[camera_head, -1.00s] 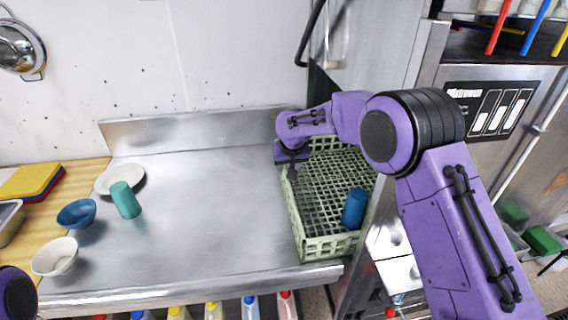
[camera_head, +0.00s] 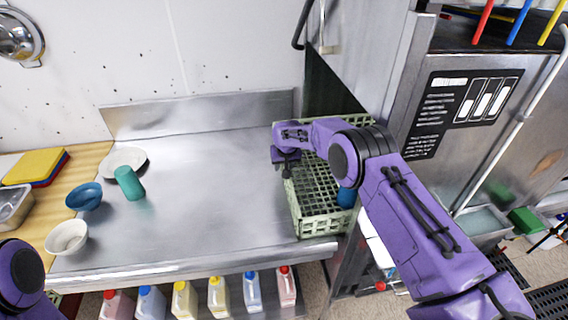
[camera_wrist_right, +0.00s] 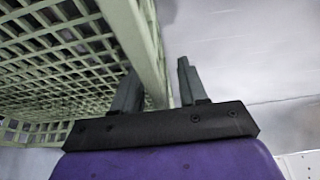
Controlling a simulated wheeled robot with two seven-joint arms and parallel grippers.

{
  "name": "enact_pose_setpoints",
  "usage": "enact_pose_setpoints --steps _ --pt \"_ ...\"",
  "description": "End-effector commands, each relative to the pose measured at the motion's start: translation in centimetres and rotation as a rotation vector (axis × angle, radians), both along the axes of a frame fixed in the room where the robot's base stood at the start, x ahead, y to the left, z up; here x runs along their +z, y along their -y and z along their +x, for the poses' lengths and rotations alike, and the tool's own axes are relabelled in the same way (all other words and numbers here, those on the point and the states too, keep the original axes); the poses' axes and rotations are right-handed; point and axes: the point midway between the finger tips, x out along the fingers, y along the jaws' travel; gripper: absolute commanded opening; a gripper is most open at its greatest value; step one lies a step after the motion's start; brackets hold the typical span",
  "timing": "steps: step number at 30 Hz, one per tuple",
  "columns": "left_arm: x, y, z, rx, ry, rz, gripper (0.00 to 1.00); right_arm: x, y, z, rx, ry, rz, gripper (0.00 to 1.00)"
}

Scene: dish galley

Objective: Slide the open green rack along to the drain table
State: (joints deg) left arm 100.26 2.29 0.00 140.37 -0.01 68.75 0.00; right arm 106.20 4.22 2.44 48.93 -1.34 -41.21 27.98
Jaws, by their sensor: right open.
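The open green rack (camera_head: 319,225) is a pale green lattice crate at the right end of the steel table (camera_head: 215,205). A blue cup (camera_head: 346,198) stands in it, partly hidden by my right arm, which crosses above the rack. My right gripper (camera_head: 287,172) is at the rack's left side wall. In the right wrist view my open gripper (camera_wrist_right: 160,88) has its fingers apart near the rack's wall (camera_wrist_right: 135,45), one on the lattice side and one outside. I cannot tell if they touch it. My left gripper is out of view; only a purple arm part shows at lower left.
A teal cup (camera_head: 129,183), a blue bowl (camera_head: 84,196), a white bowl (camera_head: 66,237) and a plate (camera_head: 126,161) are at the table's left end. The middle is clear. A steel machine (camera_head: 450,110) stands right of the rack. Several bottles sit below the front edge.

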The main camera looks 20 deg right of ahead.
Motion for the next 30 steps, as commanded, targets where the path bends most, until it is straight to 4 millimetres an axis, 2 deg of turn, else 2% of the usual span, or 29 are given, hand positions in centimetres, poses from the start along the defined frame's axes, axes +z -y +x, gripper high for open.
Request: enact_pose_setpoints --steps 4,5,6,8,9,30 --pt "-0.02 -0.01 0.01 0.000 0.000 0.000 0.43 0.01 0.01 -0.01 0.000 0.000 0.000 0.43" --pt "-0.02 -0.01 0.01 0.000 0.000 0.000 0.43 0.01 0.01 -0.01 0.000 0.000 0.000 0.36" --pt "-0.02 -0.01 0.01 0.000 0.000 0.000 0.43 0.01 0.01 -0.02 0.000 0.000 0.000 0.23" --pt "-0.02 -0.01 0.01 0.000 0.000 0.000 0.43 0.01 0.01 -0.02 0.000 0.000 0.000 0.04" --pt "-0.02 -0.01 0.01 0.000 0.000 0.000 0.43 0.02 0.01 -0.02 0.000 0.000 0.000 0.00" --pt "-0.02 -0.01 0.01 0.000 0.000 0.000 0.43 0.05 0.02 -0.02 0.000 0.000 0.000 0.00"
